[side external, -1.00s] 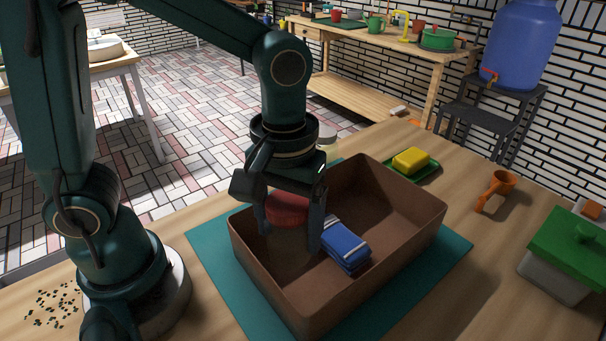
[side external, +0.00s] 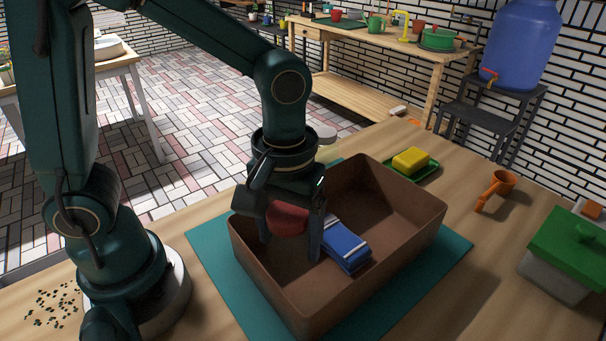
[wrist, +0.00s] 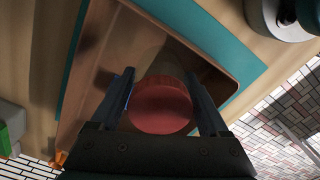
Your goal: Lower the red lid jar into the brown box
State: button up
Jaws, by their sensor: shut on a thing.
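The red lid (side external: 287,217) of the jar shows between the fingers of my gripper (side external: 291,240) in the side view. In the wrist view the red lid (wrist: 160,106) sits between both fingers of my gripper (wrist: 166,82), which is shut on the jar. The jar's body below the lid is mostly hidden. The jar is inside the walls of the brown box (side external: 402,205), toward its left end. I cannot tell whether it touches the box floor. The box rim also shows in the wrist view (wrist: 190,50).
A folded blue cloth with white stripes (side external: 346,246) lies in the box, right beside my gripper. The box stands on a teal mat (side external: 213,250).

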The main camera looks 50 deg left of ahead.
aim_at(287, 211)
jog(key=o, duration=1.4)
jog(key=shift+r, duration=2.4)
jog(key=s+a+r+m+t, duration=0.3)
jog(key=s+a+m+t, duration=0.1)
jog(key=a, duration=0.3)
jog(key=shift+m+t, duration=0.7)
jog(key=shift+t, duration=0.1)
